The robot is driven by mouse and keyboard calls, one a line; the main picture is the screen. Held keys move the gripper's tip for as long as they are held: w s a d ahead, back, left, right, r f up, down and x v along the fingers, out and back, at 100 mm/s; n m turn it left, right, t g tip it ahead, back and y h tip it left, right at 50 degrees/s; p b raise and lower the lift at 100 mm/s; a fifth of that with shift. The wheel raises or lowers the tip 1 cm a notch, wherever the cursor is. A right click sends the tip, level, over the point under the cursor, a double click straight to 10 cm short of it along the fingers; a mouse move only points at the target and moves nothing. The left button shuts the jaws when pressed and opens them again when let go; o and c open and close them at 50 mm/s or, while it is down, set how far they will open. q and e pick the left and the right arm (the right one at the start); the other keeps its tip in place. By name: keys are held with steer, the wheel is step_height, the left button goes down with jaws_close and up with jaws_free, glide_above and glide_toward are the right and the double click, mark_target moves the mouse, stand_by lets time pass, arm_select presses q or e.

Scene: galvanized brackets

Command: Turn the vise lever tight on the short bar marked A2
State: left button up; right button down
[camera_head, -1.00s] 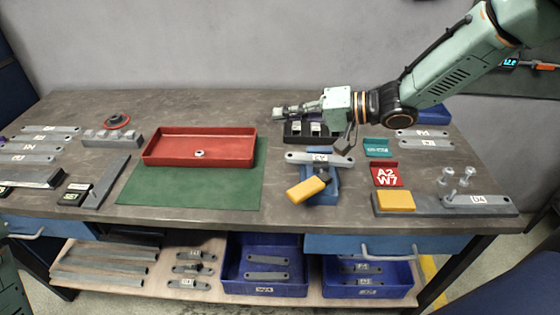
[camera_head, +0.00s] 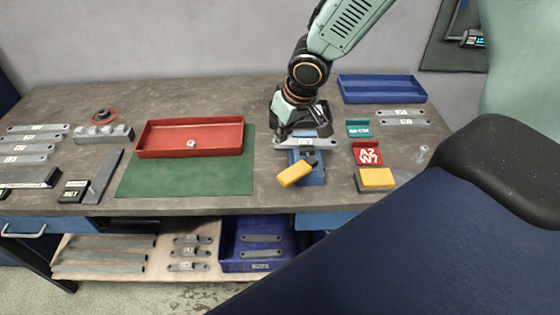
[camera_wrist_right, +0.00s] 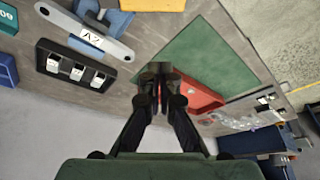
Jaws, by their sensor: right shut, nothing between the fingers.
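The blue vise (camera_head: 311,176) stands near the bench's front edge, right of the green mat. Its lever has a yellow handle (camera_head: 294,175) that sticks out toward the front left. A short grey bar (camera_head: 322,143) with a white label lies across the top of the vise; the label reads A2 in the right wrist view (camera_wrist_right: 118,48). My right gripper (camera_head: 283,137) points down at the bar's left end, partly covering the vise area. In the right wrist view its fingers (camera_wrist_right: 160,72) are together and empty, beside the bar. My left gripper is not in view.
A red tray (camera_head: 190,152) with a nut overlaps the green mat (camera_head: 185,180). A large dark blue and black shape hides the right front.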

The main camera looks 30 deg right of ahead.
mark_target(298, 171)
steer(key=x, duration=1)
steer(key=s+b, duration=0.4)
steer(key=b, duration=0.1)
steer(key=shift+d+b, duration=0.2)
steer(key=shift+b, duration=0.1)
steer(key=shift+w, duration=0.1)
steer(key=shift+a, duration=0.15)
